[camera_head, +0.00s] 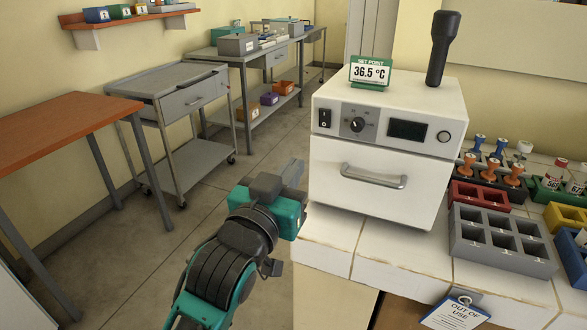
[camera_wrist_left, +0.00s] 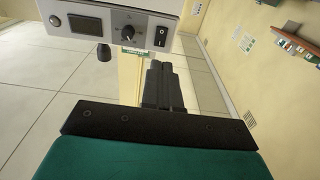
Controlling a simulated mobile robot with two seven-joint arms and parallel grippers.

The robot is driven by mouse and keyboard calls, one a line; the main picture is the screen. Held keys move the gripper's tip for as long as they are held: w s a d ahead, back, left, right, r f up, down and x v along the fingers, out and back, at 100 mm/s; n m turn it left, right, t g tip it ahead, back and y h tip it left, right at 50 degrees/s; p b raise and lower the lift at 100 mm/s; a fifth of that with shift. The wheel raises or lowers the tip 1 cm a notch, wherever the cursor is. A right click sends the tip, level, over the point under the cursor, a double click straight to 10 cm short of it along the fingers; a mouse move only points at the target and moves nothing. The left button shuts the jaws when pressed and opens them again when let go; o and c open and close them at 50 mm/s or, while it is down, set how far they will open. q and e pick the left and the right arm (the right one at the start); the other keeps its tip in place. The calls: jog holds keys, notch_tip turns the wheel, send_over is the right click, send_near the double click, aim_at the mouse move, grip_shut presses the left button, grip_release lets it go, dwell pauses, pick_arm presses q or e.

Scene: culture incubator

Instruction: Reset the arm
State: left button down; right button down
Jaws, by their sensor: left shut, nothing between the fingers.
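My left gripper (camera_head: 292,176) is in the middle of the head view, just left of the white incubator (camera_head: 370,197). Its fingers are together and empty, in front of the incubator's left edge. In the left wrist view the closed dark fingers (camera_wrist_left: 160,85) point towards the room, with the incubator's control panel (camera_wrist_left: 125,25) at the top. The incubator stands on the white tiled bench (camera_head: 400,262) with its front door shut. My right gripper is in neither view.
A green set-point sign (camera_head: 370,72) reading 36.5 °C and a black-handled tool (camera_head: 442,48) stand on the incubator. A grey rack (camera_head: 500,245) and several coloured racks fill the bench's right. An out-of-use tag (camera_head: 457,314) hangs at the front edge.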

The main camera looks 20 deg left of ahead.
pick_arm(q)
jog(key=s+f+g, duration=0.2)
jog(key=s+f, duration=0.3)
jog(key=f, duration=0.6)
jog(key=s+f+m+g+h, duration=0.1)
jog(key=s+f+g, duration=0.2)
jog(key=f, duration=0.8)
jog(key=s+a+f+m+g, duration=0.1)
jog(key=s+f+g, duration=0.2)
jog(key=s+f, duration=0.4)
notch_tip(320, 180, down, 4)
jog(key=shift+f, duration=0.25)
